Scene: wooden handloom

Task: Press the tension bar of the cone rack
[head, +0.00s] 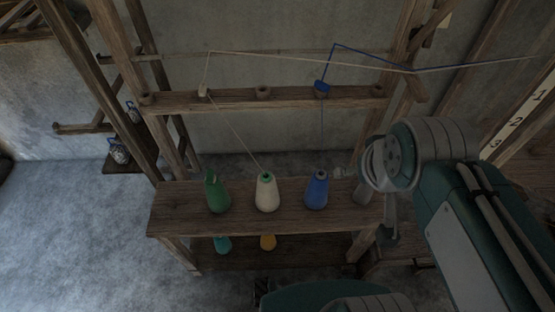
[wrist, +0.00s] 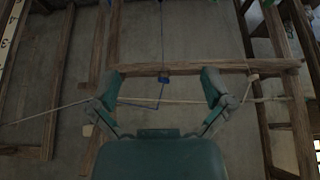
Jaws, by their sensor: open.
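The cone rack is a wooden frame with a shelf (head: 180,222) that carries a green cone (head: 217,193), a cream cone (head: 266,193) and a blue cone (head: 316,190). Above them runs a wooden crossbar (head: 230,98) with small thread guides; one is blue, and the bar also shows in the wrist view (wrist: 200,67). I cannot tell for certain which bar is the tension bar. My gripper (wrist: 162,95) is open and empty, its two fingers spread before the crossbar in the wrist view. In the head view it is right of the blue cone, partly hidden by my wrist.
Cream and blue threads rise from their cones through the guides and run right past the right post (head: 397,45). A teal cone (head: 223,244) and an orange cone (head: 268,242) stand on the lower shelf. A numbered board (head: 520,120) is at the right.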

